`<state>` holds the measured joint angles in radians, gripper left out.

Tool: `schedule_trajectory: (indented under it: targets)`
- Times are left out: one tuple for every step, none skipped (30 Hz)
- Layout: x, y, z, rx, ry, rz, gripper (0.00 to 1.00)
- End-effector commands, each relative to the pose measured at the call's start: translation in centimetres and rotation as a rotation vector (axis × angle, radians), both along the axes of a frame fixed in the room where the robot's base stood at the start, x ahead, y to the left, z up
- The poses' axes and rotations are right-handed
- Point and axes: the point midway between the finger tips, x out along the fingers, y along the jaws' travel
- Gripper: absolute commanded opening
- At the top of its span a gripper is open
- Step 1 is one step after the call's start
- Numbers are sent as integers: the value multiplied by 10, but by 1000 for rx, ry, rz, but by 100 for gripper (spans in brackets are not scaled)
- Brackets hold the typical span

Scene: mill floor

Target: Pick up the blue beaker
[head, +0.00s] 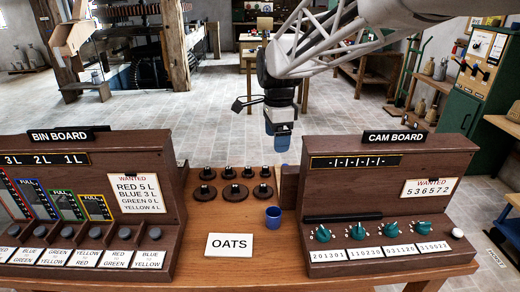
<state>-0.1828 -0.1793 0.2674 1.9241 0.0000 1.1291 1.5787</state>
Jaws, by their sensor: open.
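The blue beaker (273,217) is a small dark blue cup. It stands upright on the wooden table (205,252), between the two boards and just behind the OATS card. My gripper (282,144) hangs from the arm above and behind the beaker, pointing down, clear of it.
The OATS card (229,246) lies just in front of the beaker. Several dark round weights (235,192) stand to its left. The bin board (150,190) rises on the left and the cam board (390,190) on the right, leaving a gap between them.

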Motion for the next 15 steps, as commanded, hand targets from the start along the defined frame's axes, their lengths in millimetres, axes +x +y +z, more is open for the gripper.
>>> schedule_trajectory:
  targets:
    - [-1, 0, -12, -1, 4, 2, 82]
    - [-1, 0, -19, -1, 5, 2, 82]
    - [-1, 0, -26, -1, 4, 2, 82]
    - [-1, 0, -32, -1, 4, 3, 82]
    - [-1, 0, -39, -1, 4, 3, 82]
    - [-1, 0, -48, -1, 4, 3, 82]
    - [-1, 0, -55, -1, 5, 3, 82]
    - [-2, 0, -62, -1, 5, 3, 82]
    - [-2, 0, -74, -1, 6, 4, 82]
    - [-2, 0, -82, -1, 5, 4, 82]
    - [-2, 0, -90, -1, 5, 4, 82]
    - [-2, -1, -103, -1, 5, 4, 82]
    - [-2, -1, -113, -1, 6, 4, 82]
    - [-2, -1, -122, -1, 6, 4, 82]
    - [-2, -1, -135, -1, 7, 4, 82]
